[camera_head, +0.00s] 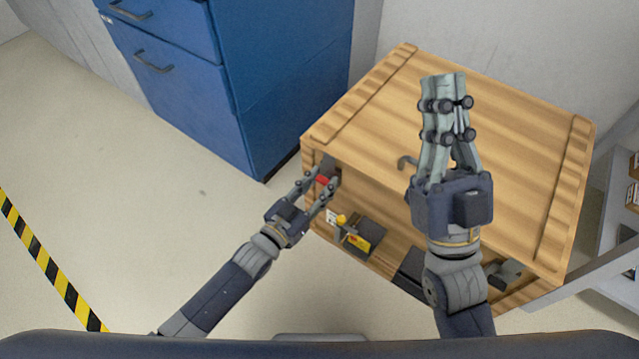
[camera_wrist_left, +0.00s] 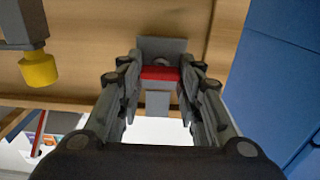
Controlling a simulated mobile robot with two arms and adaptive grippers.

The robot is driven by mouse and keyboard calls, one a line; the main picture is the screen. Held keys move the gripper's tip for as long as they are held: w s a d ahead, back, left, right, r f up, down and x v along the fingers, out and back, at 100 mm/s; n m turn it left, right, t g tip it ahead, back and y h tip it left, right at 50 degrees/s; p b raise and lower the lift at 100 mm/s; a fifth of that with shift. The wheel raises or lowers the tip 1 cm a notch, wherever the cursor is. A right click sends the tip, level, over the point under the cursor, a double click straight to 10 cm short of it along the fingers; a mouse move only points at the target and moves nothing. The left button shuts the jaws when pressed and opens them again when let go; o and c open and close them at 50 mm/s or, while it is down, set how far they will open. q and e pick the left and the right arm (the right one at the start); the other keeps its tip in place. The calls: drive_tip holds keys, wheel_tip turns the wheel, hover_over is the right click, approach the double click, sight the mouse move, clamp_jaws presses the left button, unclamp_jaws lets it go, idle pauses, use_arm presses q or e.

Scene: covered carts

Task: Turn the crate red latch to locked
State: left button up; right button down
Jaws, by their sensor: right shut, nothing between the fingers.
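The wooden crate (camera_head: 375,115) stands on the floor with its red latch (camera_head: 322,180) near the upper left corner of its front. My left gripper (camera_head: 323,179) is at the latch, its fingers apart on either side. In the left wrist view the red latch (camera_wrist_left: 160,73) lies across a grey plate, between the fingertips of my left gripper (camera_wrist_left: 160,78). Whether the fingers touch it I cannot tell. My right gripper (camera_head: 444,80) is shut and empty above the crate's top, hiding part of it.
A yellow knob (camera_head: 341,219) and a dark fitting with a yellow tag (camera_head: 357,241) are on the crate's front, below and right of the latch. A blue cabinet (camera_head: 235,80) stands behind left. Grey shelving (camera_head: 612,225) is at the right. The floor at left is clear.

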drive_tip(key=shift+w, duration=0.15)
use_arm(q)
drive_tip(key=m+p, duration=0.2)
drive_tip(key=m, duration=0.6)
drive_tip(key=shift+s+d+m+p, duration=0.1)
drive_tip(key=shift+m+p, duration=0.2)
drive_tip(key=shift+m, duration=0.1)
drive_tip(key=m, duration=0.2)
drive_tip(key=shift+f+m, duration=0.15)
drive_tip(key=shift+m, duration=1.35)
drive_tip(key=shift+m+b, duration=0.3)
drive_tip(key=shift+m, duration=0.8)
use_arm(e)
drive_tip(key=w+f+g+h, duration=0.2)
drive_tip(key=w+f+g, duration=0.3)
drive_tip(key=f, duration=0.2)
drive_tip(key=shift+w+a, duration=0.15)
drive_tip(key=shift+a, duration=0.2)
